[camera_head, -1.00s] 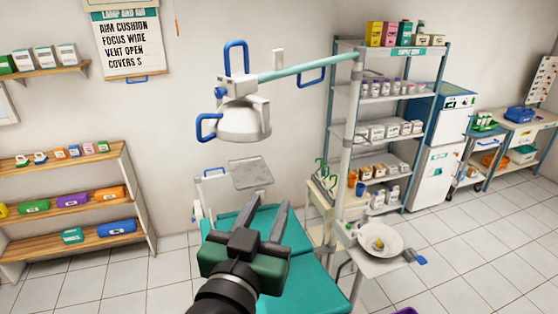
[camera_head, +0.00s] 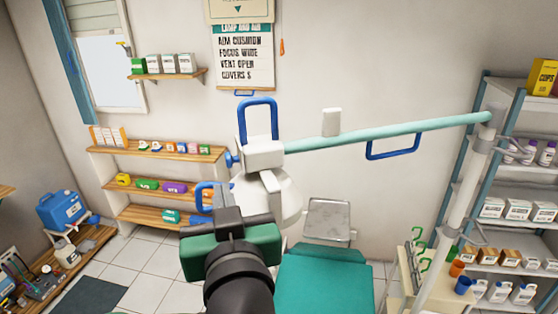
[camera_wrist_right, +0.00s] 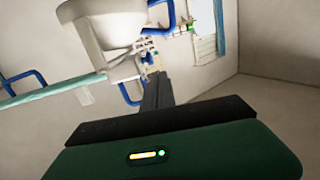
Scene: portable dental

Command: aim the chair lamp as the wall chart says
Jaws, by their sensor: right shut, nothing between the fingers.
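The chair lamp has a white head (camera_head: 285,205) on a pale green arm (camera_head: 390,132). A tall blue loop handle (camera_head: 258,103) rises from it, and another blue handle (camera_head: 203,190) is at its lower left. The wall chart (camera_head: 243,57) reads "AIM CUSHION, FOCUS WIDE, VENT OPEN" and a "COVERS" line. The teal chair (camera_head: 325,282) lies below. My right gripper (camera_head: 222,188) is shut and empty, beside the lower left handle; contact is unclear. In the right wrist view, the lamp head (camera_wrist_right: 110,25) is close above the finger. My left gripper is not in view.
A third blue handle (camera_head: 393,150) hangs under the lamp arm. The lamp's post (camera_head: 462,200) and a stocked shelf rack (camera_head: 505,225) are at right. Wooden shelves (camera_head: 155,152) stand at left. Floor tiles are clear between.

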